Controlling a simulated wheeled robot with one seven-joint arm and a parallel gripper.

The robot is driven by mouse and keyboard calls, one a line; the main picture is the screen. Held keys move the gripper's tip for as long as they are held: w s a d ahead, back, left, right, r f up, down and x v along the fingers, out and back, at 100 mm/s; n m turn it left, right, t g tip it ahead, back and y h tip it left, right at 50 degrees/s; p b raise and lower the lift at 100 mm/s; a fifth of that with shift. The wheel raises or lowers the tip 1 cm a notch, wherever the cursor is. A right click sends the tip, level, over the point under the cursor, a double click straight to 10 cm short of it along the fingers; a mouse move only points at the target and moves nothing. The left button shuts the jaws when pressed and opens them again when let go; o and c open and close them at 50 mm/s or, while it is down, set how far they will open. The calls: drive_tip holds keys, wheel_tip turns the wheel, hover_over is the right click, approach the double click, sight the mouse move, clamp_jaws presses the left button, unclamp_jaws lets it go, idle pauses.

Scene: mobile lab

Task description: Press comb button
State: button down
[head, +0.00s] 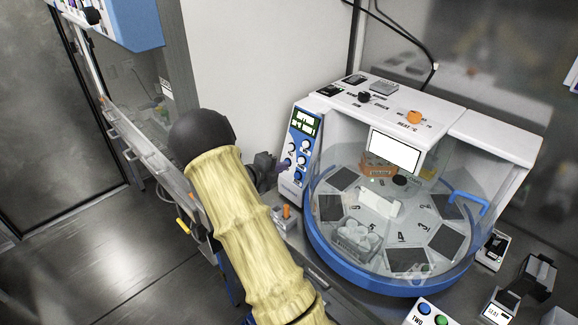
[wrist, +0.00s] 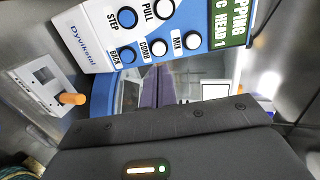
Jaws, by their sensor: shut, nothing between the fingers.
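The comb button (wrist: 159,48) is a white round button with a dark rim, labelled COMB, on the white and blue control panel (wrist: 95,45). In the wrist view it sits between the back button (wrist: 127,55) and the mix button (wrist: 192,40). My gripper's purple fingers (wrist: 157,70) are together and empty, with their tips just below the comb button in the picture. I cannot tell whether they touch the panel. In the head view my gripper (head: 284,164) is at the left side of the panel (head: 298,150), where the labels are too small to read.
The step button (wrist: 127,17) and pull button (wrist: 165,8) are close above. The panel belongs to a white machine with a clear-walled round carousel (head: 315,232). A small device with an orange knob (wrist: 72,98) is at the left in the wrist view. Open floor (head: 100,260) lies left.

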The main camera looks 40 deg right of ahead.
drive_tip(key=w+b+v, duration=0.1)
drive_tip(key=v, duration=0.5)
drive_tip(key=shift+s, duration=0.45)
